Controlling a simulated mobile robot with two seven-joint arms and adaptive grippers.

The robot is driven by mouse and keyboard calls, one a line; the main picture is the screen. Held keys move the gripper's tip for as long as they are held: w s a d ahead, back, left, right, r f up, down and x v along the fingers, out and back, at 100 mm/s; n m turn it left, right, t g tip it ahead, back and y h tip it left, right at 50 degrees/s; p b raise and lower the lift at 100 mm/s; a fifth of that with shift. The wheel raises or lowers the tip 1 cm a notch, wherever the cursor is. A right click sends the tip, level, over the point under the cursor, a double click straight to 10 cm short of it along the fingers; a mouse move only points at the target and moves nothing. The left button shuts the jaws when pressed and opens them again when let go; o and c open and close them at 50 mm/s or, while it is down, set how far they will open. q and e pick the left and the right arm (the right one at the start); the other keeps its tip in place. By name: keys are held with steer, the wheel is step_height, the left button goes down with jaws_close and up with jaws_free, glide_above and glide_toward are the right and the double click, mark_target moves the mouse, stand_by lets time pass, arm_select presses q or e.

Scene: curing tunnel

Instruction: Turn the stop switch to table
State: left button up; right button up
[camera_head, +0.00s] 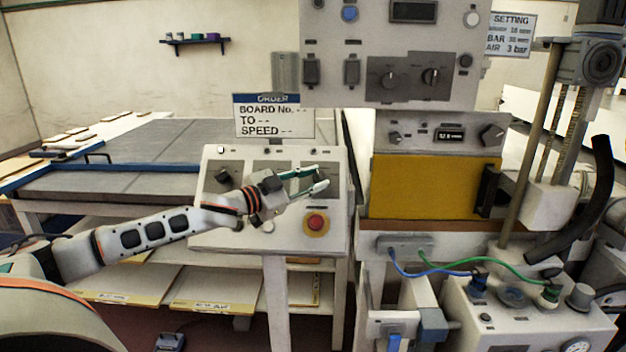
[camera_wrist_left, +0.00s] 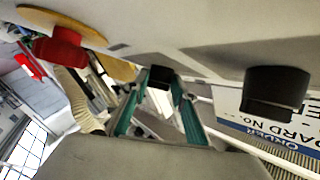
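The control desk (camera_head: 215,238) has a sloped panel with dark rotary switches and a red mushroom button (camera_head: 317,222) on a yellow base. A black switch (camera_head: 222,176) sits at the panel's left. My left gripper (camera_head: 312,181) is over the panel's right part, with a gap between its fingers, and covers part of it. In the left wrist view, a black switch (camera_wrist_left: 160,77) shows between the teal fingertips; I cannot tell whether they touch it. Another black switch (camera_wrist_left: 275,92) is to the right. The labels are too small to tell which is the stop switch. My right gripper is not visible.
An order sign (camera_head: 274,118) stands behind the desk. A tall machine cabinet (camera_head: 390,55) and a yellow panel (camera_head: 420,187) are to the right. A grey-topped table (camera_head: 130,150) is behind at left. Hoses and a pump unit (camera_head: 530,320) fill the lower right.

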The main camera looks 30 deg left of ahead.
arm_select(q)
steer(key=shift+c, duration=1.4)
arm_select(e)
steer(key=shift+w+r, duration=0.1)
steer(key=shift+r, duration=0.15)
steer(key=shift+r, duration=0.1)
